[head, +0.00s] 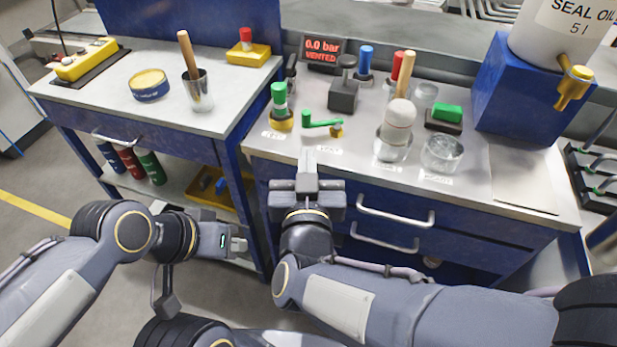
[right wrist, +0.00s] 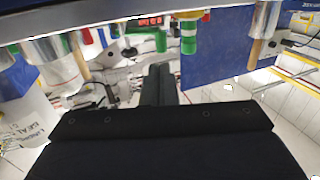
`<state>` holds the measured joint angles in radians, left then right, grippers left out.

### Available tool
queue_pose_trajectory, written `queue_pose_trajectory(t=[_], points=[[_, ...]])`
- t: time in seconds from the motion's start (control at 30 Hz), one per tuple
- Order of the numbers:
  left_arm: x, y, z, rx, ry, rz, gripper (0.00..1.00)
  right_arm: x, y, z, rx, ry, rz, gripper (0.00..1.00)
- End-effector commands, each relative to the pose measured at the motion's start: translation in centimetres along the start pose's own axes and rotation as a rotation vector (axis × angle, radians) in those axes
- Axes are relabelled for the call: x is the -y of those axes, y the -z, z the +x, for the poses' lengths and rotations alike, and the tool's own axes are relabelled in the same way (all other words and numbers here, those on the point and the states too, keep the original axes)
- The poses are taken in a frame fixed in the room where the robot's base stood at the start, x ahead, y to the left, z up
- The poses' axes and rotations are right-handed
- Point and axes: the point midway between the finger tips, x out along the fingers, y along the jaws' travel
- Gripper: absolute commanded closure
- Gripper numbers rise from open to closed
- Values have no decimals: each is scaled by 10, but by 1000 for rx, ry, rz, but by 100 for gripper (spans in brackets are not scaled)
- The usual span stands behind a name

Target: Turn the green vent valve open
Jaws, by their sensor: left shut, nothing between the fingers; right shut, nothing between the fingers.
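The green vent valve (head: 318,123) is on the front left of the right-hand bench. Its bar lies roughly sideways, with a raised green end at left and a brass-coloured fitting at right. It also shows in the right wrist view (right wrist: 148,40). My right gripper (head: 307,155) is shut and empty at the bench's front edge, just in front of the valve and apart from it. Its dark fingers show in the right wrist view (right wrist: 160,72).
A green-topped cylinder (head: 279,100) stands left of the valve. A black block with a knob (head: 344,92) and a display (head: 322,50) reading "0.0 bar VENTED" are behind. A beaker with a pale round-topped object (head: 397,125) and a glass dish (head: 441,153) stand right.

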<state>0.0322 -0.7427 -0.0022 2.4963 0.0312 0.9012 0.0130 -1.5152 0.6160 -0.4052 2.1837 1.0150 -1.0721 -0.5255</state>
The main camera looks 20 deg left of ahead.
Motion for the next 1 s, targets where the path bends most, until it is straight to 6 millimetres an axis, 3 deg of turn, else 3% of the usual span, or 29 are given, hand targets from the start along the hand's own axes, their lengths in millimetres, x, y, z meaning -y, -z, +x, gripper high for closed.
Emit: queue_pose_trajectory(t=[0.2,0.4,1.0], points=[[2,-2,4,0,0,0,100,0,-1,46,0,-2,-2,100],[2,-3,5,0,0,0,100,0,0,70,0,0,0,100],[2,-2,4,0,0,0,100,2,0,75,1,1,-1,100]])
